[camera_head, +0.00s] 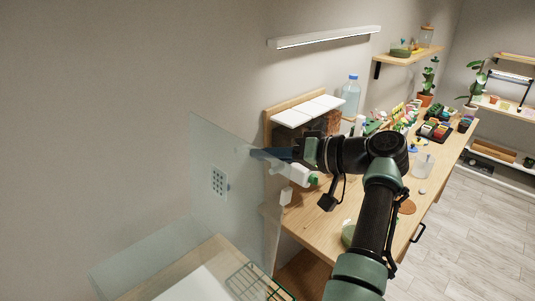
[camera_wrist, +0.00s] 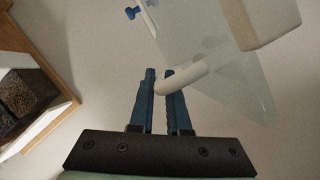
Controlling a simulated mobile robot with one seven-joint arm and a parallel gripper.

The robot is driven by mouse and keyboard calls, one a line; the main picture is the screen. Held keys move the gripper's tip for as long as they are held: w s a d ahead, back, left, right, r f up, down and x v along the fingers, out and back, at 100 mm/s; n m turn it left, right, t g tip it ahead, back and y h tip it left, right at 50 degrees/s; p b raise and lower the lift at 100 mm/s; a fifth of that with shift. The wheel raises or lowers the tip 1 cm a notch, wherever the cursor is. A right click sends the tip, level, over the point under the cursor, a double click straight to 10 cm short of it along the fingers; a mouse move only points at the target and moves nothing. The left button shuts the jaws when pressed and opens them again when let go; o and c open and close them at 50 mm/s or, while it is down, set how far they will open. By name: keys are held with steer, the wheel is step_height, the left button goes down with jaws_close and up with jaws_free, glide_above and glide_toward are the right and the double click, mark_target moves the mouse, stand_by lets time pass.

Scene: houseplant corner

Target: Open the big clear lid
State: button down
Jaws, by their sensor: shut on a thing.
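The big clear lid (camera_head: 230,205) is a see-through panel left of the workbench in the head view, standing steeply tilted up. A dotted vent patch (camera_head: 219,182) is on it. In the wrist view the clear lid (camera_wrist: 200,40) fills the upper middle and right, with a white curved handle (camera_wrist: 186,78) on it. My gripper (camera_head: 256,153) reaches to the lid's upper right part. Its blue fingers (camera_wrist: 160,78) are shut on the handle's end. The grip itself is hidden in the head view.
A clear case edge and a wooden surface (camera_head: 175,268) lie below the lid. A green wire rack (camera_head: 250,283) is beside them. Open wall lies to the left.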

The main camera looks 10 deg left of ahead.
steer(key=shift+s+a+f, duration=0.1)
steer(key=shift+f, duration=0.05)
steer(key=c, duration=1.2)
jaws_free()
steer(key=shift+o, duration=0.2)
steer(key=b+v, duration=0.5)
steer(key=v, duration=0.8)
